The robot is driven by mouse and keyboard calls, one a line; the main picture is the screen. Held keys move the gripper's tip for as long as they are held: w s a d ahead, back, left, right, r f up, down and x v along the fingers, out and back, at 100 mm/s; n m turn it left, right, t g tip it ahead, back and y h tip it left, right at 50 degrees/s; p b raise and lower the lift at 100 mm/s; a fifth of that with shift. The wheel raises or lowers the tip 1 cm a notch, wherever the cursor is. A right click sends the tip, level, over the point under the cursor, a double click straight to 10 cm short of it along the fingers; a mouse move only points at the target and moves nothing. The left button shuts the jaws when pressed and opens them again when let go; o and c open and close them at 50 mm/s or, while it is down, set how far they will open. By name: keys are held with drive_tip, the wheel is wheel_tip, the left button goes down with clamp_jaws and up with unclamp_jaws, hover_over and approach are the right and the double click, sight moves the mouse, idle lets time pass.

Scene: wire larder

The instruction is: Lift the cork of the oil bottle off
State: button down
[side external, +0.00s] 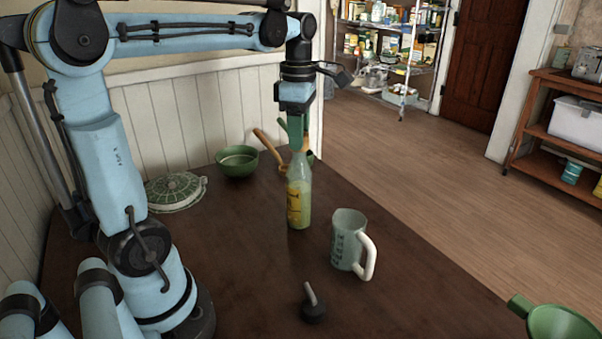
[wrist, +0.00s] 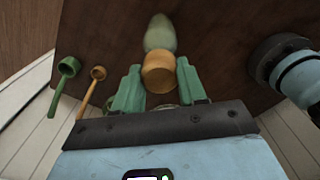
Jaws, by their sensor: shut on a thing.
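The oil bottle (side external: 299,203), pale green glass with a yellow label, stands upright on the dark table in the side view. In the wrist view it is a blurred pale green shape (wrist: 160,33) beyond the cork. The light-brown cork (wrist: 158,73) sits between the green fingers of my gripper (wrist: 158,68), which is shut on it. In the side view my gripper (side external: 296,136) points down at the top of the bottle. The fingers partly hide the cork and the bottle's mouth there, so I cannot tell whether the cork is still seated in the neck.
A measuring jug (side external: 348,238) with a white handle stands right of the bottle. A dark object with a grey handle (side external: 314,307) lies in front. Behind are a green bowl (side external: 237,163) and a green patterned dish (side external: 174,192). A green pan (side external: 562,324) shows at bottom right.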

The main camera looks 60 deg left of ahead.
drive_tip(key=shift+r, duration=0.2)
drive_tip(key=shift+r, duration=0.7)
drive_tip(key=shift+r, duration=0.65)
wheel_tip(320, 180, up, 7)
idle(1.0)
drive_tip(key=shift+f, duration=0.1)
